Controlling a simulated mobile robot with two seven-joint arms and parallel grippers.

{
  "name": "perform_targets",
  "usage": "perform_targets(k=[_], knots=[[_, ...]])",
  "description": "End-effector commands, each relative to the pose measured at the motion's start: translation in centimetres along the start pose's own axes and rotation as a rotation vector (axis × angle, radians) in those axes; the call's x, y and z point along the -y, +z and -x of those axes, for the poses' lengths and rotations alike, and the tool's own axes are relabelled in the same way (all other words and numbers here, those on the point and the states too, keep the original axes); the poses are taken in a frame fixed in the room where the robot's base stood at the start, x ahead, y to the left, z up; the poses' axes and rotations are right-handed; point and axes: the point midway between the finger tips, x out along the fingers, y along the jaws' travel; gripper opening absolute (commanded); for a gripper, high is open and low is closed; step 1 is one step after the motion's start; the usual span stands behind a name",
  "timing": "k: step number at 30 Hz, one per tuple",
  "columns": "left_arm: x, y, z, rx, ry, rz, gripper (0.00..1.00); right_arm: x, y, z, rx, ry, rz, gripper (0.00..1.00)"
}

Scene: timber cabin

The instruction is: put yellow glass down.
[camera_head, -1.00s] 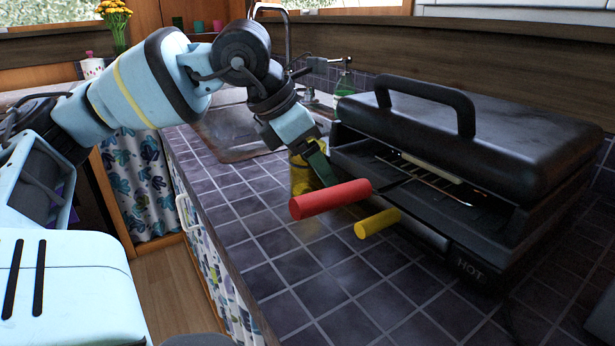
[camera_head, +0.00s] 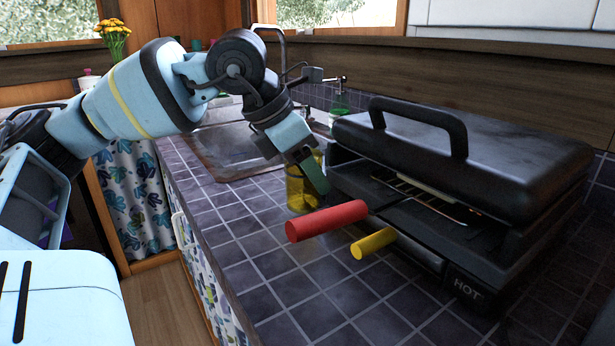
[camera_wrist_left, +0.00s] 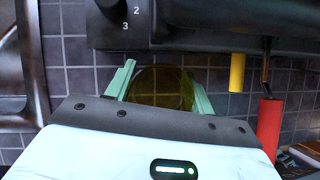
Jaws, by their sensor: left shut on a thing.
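The yellow glass (camera_head: 301,190) is see-through and upright, low over the tiled counter beside the grill's left end. I cannot tell whether its base touches the tiles. My left gripper (camera_head: 314,178) is shut on it and partly covers it in the head view. In the left wrist view the glass (camera_wrist_left: 160,88) sits between the two green fingers of my left gripper (camera_wrist_left: 160,92), with one finger on each side. My right gripper is not in view.
A black grill (camera_head: 460,165) stands right of the glass. A red handle (camera_head: 326,221) and a yellow handle (camera_head: 373,243) stick out from it towards the front. The sink (camera_head: 225,150) lies behind. Bare dark tiles (camera_head: 240,235) stretch in front and to the left.

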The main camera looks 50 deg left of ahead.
Motion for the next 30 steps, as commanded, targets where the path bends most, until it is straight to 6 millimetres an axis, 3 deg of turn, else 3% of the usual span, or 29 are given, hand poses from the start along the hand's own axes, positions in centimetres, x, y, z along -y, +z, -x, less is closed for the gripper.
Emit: perform_targets(k=[5,30], knots=[[-0.1,0.8,2.0,0.006,0.0,0.001,0.23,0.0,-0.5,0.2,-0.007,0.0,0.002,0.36],[-4.5,-9.8,9.1,0.004,-0.002,0.002,0.23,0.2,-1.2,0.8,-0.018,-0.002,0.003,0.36]])
